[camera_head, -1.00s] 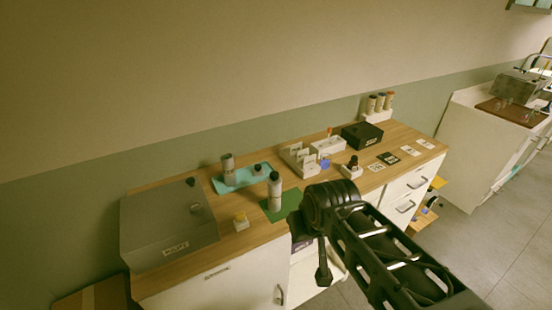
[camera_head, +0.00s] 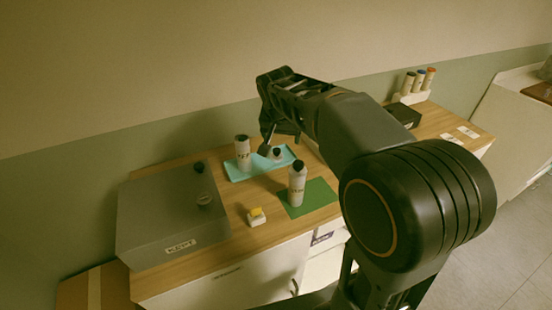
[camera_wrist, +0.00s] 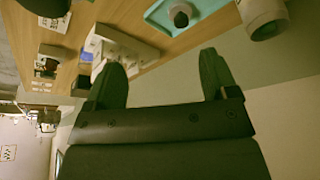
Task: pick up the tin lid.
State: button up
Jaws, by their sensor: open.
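I cannot pick out a tin lid for certain. A teal tray (camera_head: 240,172) holds a tall dark-capped bottle (camera_head: 242,153) and a short dark-topped jar (camera_head: 276,155). My gripper (camera_head: 276,136) is over the back right of the tray, near the short jar. In the wrist view its two fingers (camera_wrist: 163,72) are spread with nothing between them. The jar's dark top (camera_wrist: 181,17) shows beyond them.
A bottle (camera_head: 297,185) stands on a green mat (camera_head: 318,194), with a small yellow-topped block (camera_head: 256,216) to its left. A rack of several bottles (camera_head: 413,94) stands at the far right. My arm hides much of the right counter.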

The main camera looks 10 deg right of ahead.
jog(key=m, duration=0.2)
send_near(277, 150)
jog(key=f, duration=0.2)
jog(key=w+f, duration=0.1)
jog(key=shift+d+f+h, duration=0.15)
jog(key=shift+f+h, duration=0.15)
jog(key=shift+f, duration=0.05)
jog(key=shift+p+x, duration=0.75)
jog(key=shift+x, duration=2.6)
jog(key=shift+w, duration=0.1)
jog(key=shift+r, duration=0.1)
jog(key=shift+c, duration=0.2)
jog(key=c, duration=0.9)
